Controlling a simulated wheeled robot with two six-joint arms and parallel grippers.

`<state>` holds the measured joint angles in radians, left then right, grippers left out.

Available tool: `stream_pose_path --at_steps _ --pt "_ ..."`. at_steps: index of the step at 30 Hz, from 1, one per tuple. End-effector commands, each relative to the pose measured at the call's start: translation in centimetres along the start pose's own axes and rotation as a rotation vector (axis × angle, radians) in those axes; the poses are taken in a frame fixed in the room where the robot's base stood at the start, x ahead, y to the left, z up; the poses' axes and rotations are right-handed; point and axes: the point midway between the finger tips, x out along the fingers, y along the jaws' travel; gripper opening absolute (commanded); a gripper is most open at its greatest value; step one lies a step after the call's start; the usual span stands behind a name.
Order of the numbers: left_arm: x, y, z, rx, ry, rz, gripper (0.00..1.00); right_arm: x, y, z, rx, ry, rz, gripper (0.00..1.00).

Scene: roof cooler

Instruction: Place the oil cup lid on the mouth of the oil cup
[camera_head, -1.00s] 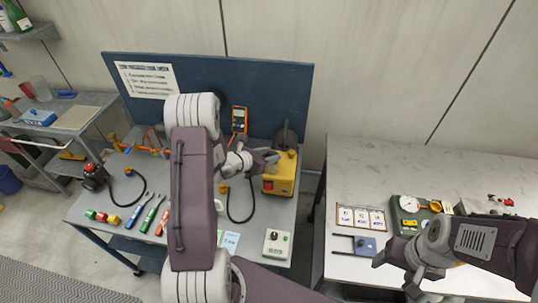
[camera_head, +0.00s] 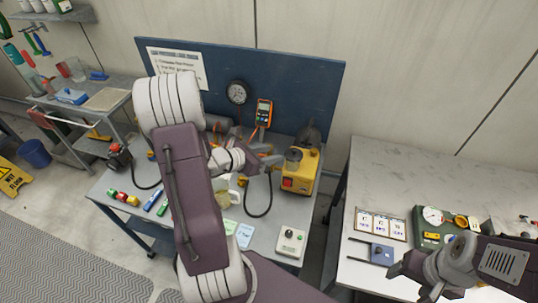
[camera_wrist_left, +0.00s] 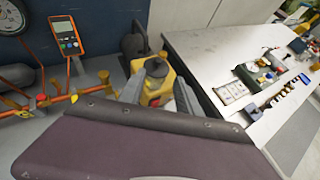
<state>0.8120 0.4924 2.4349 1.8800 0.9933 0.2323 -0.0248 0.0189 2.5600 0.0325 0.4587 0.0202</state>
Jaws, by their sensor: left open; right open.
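A yellow pump-like unit (camera_head: 301,175) stands at the right end of the left bench. A grey-brown cup-like part (camera_head: 293,158) sits on its top; I take this for the oil cup, but it is small and its mouth is unclear. My left gripper (camera_head: 272,158) is open just left of this part, its fingertips close to it. In the left wrist view the open fingers (camera_wrist_left: 170,90) flank the yellow unit (camera_wrist_left: 152,97). I cannot pick out the lid with certainty. My right gripper (camera_head: 412,283) is open and empty over the right table's front edge.
A multimeter (camera_head: 264,112) and a gauge (camera_head: 238,92) hang on the blue back panel. A grey control box (camera_head: 291,242) and a black cable loop (camera_head: 258,212) lie on the bench. My left arm hides the bench middle. The right table (camera_head: 400,170) is clear at the back.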

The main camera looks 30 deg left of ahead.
Motion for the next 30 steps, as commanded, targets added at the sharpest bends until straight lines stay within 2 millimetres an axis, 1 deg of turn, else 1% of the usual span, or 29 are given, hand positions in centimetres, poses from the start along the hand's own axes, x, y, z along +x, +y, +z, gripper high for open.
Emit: stream_pose_path --at_steps 2,4,5,6,7,8,9,10,11,12,13,15,18,21,22,29,30 --pt "0.2 -1.2 0.1 0.04 0.014 -0.041 0.4 0.0 0.0 0.0 0.0 0.0 0.0 0.65" --pt "0.6 -5.2 -0.1 0.176 0.059 -0.172 0.4 0.0 0.0 0.0 0.0 0.0 0.0 0.65" --pt "0.5 -7.6 -0.4 0.272 0.09 -0.257 0.4 0.0 0.0 0.0 0.0 0.0 0.0 0.65" --pt "0.1 -11.2 -1.3 0.433 0.135 -0.39 0.4 0.0 0.0 0.0 0.0 0.0 0.0 0.65" --pt "-0.7 -13.8 -2.2 0.578 0.171 -0.499 0.4 0.0 0.0 0.0 0.0 0.0 0.0 0.65" --pt "-1.6 -16.0 -3.4 0.732 0.206 -0.608 0.4 0.0 0.0 0.0 0.0 0.0 0.0 0.65" --pt "-3.1 -17.9 -5.0 0.952 0.246 -0.743 0.4 0.0 0.0 0.0 0.0 0.0 0.0 0.65" --pt "-4.2 -18.9 -6.1 1.117 0.271 -0.836 0.4 0.0 0.0 0.0 0.0 0.0 0.0 0.65" --pt "-5.3 -19.3 -7.1 1.282 0.288 -0.921 0.4 0.0 0.0 0.0 0.0 0.0 0.0 0.65" --pt "-6.3 -19.3 -8.1 1.497 0.305 -1.018 0.4 0.0 0.0 0.0 0.0 0.0 0.0 0.65" --pt "-6.9 -19.1 -8.6 1.652 0.31 -1.079 0.4 0.0 0.0 0.0 0.0 0.0 0.0 0.65" --pt "-7.6 -18.1 -8.9 1.973 0.306 -1.187 0.4 0.0 0.0 0.0 0.0 0.0 0.0 0.65" --pt "-7.5 -17.0 -8.3 2.307 0.28 -1.269 0.4 0.0 0.0 0.0 0.0 0.0 0.0 0.65" --pt "-7.3 -16.5 -7.7 2.475 0.258 -1.301 0.4 0.0 0.0 0.0 0.0 0.0 0.0 0.65" --pt "-7.2 -16.4 -7.6 2.497 0.255 -1.304 0.4 0.0 0.0 0.0 0.0 0.0 0.0 0.65" --pt "-7.2 -16.3 -7.6 2.51 0.254 -1.31 0.4 0.0 0.0 0.0 0.0 0.0 0.0 0.65" --pt "-7.1 -16.3 -7.9 2.509 0.255 -1.31 0.4 0.3 0.0 0.0 0.0 0.0 0.0 0.65"
